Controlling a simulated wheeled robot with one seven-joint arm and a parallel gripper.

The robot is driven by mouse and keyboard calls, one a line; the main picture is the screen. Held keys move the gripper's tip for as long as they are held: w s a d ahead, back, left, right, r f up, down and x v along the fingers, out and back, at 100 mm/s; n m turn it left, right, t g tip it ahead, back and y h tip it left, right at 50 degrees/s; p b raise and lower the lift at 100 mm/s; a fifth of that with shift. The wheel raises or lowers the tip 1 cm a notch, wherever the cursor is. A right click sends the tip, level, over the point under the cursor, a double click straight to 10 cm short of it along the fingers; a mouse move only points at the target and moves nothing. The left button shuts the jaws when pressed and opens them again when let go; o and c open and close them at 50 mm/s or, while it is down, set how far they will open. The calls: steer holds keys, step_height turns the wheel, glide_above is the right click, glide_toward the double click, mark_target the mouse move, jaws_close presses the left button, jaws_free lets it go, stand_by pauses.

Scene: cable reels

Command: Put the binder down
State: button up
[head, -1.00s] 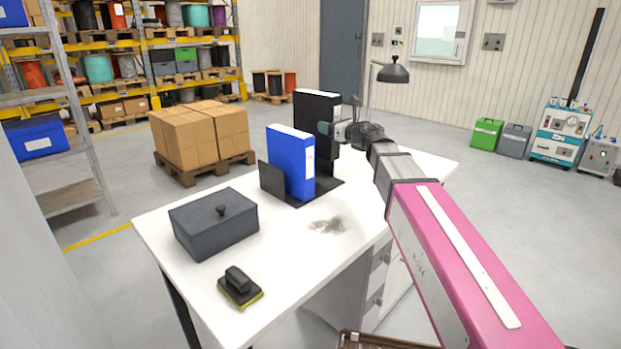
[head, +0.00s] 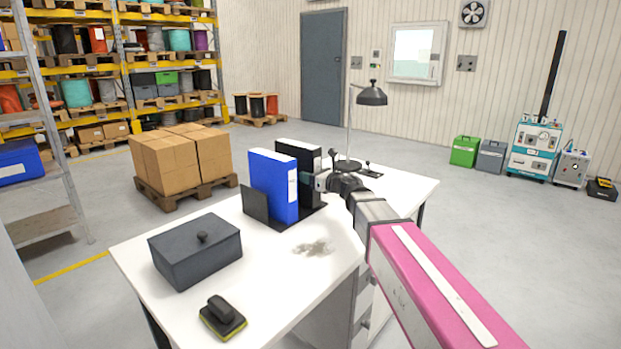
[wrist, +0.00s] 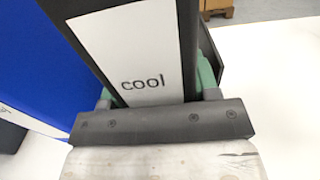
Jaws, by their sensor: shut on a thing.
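A black binder (head: 299,158) with a white spine label stands upright beside the blue binder (head: 273,184), on its far right side. Both are at the dark bookend stand (head: 254,203) on the white desk. My gripper (head: 313,181) is shut on the black binder's spine edge. In the wrist view, its green-padded fingers (wrist: 156,88) sit on either side of the black binder, whose label (wrist: 146,50) reads "cool". The blue binder (wrist: 35,75) is close on the left there. The black binder's bottom is hidden, so I cannot tell whether it touches the stand.
A grey lidded box (head: 196,250) and a black brush with a yellow-green edge (head: 222,317) are on the near left of the desk (head: 270,285). A desk lamp (head: 371,94) stands behind my gripper.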

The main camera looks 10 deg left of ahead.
steer(key=shift+f, duration=0.35)
steer(key=o, duration=1.3)
steer(key=v, duration=1.2)
